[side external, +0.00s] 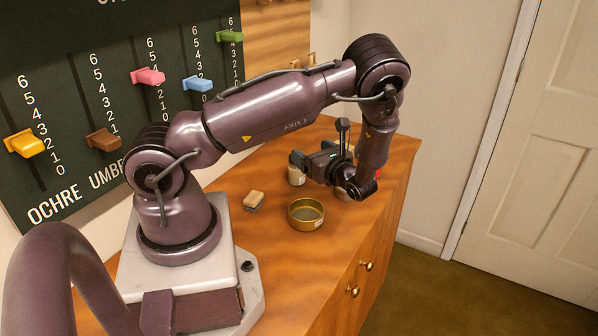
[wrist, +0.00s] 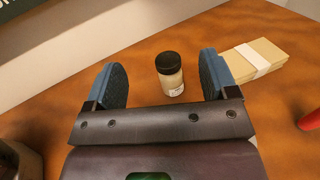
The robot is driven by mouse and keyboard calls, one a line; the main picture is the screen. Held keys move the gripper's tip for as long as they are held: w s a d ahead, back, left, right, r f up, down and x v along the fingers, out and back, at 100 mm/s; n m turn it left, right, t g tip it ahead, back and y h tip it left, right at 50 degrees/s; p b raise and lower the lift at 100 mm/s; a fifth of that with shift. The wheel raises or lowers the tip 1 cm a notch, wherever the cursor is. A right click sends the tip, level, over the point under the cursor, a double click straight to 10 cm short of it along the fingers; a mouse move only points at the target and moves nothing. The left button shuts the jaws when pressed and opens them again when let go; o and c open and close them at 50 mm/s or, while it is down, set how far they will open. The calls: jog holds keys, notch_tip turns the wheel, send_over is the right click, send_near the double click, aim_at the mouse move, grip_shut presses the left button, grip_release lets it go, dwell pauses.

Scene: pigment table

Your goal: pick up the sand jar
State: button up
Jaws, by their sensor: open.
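The sand jar (wrist: 171,82) looks like a small upright glass jar with a black lid, pale beige contents and a white label. In the wrist view it stands on the wooden top beyond my gripper (wrist: 163,78), in line with the gap between the two blue-grey fingers. The fingers are apart and nothing is held. In the side view my gripper (side external: 314,160) is low over the cabinet top. A pale jar (side external: 296,177) shows just below its left finger; I cannot tell if it is the same jar.
A banded paper stack (wrist: 258,59) lies right of the jar, close to the right finger. A red item (wrist: 310,117) is at the right edge.

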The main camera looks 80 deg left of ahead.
send_near(297, 170)
jog(key=shift+y, duration=0.4)
jog(key=x, duration=0.3)
jog(key=w+x, duration=0.1)
jog(key=shift+s+a+f, duration=0.15)
jog(key=shift+a, duration=0.3)
jog(key=shift+s+a+r, duration=0.2)
jog(key=shift+a+r, duration=0.05)
jog(key=shift+a, duration=0.45)
jog(key=shift+x, duration=3)
jog(key=shift+c, duration=0.2)
jog(key=c, duration=1)
